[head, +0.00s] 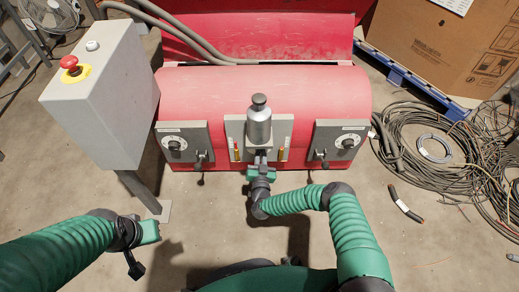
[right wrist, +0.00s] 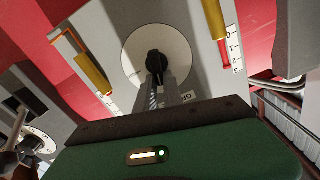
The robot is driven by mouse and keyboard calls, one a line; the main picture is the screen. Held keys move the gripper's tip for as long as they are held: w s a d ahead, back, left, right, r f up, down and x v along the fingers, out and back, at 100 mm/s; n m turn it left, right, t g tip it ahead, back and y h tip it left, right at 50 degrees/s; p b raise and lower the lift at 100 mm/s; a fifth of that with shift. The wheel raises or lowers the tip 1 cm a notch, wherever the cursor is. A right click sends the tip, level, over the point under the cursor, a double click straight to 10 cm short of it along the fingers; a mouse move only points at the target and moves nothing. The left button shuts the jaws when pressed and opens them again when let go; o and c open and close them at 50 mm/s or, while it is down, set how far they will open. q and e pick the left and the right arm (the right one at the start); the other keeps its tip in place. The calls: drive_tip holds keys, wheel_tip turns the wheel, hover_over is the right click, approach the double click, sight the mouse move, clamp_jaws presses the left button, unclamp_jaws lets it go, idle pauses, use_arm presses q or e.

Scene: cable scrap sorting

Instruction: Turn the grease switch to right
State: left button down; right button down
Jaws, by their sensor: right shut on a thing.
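The grease switch (right wrist: 155,62) is a black knob on a round white dial, with a partly covered "GR" label beside it, in the right wrist view. Its pointer stands roughly upright in that picture. My right gripper (right wrist: 160,86) is shut on the knob, with its fingers reaching up from below. In the head view, my right gripper (head: 262,158) is at the middle panel (head: 284,128) of the red machine, just below the silver canister (head: 259,125); the knob is hidden there. My left gripper (head: 150,232) is apart from the machine at lower left; its fingers are unclear.
Side panels with dials and levers flank the middle one, at left (head: 183,146) and right (head: 338,144). A grey control box (head: 105,100) with a red button (head: 70,63) stands left. Coiled cables (head: 430,140) lie on the floor at right.

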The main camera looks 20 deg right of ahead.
drive_tip(key=shift+s+d+f+m+b, duration=0.1)
drive_tip(key=shift+d+f+m+b, duration=0.25)
drive_tip(key=shift+m, duration=2.2)
drive_tip(key=shift+s+d+f+m+b, duration=0.1)
drive_tip(key=shift+d+f+m+b, duration=0.3)
drive_tip(key=shift+m, duration=2.1)
drive_tip(key=shift+s+d+f+m+b, duration=0.15)
drive_tip(key=shift+f+m+b, duration=0.35)
drive_tip(key=shift+m, duration=2.05)
drive_tip(key=c, duration=1.5)
unclamp_jaws()
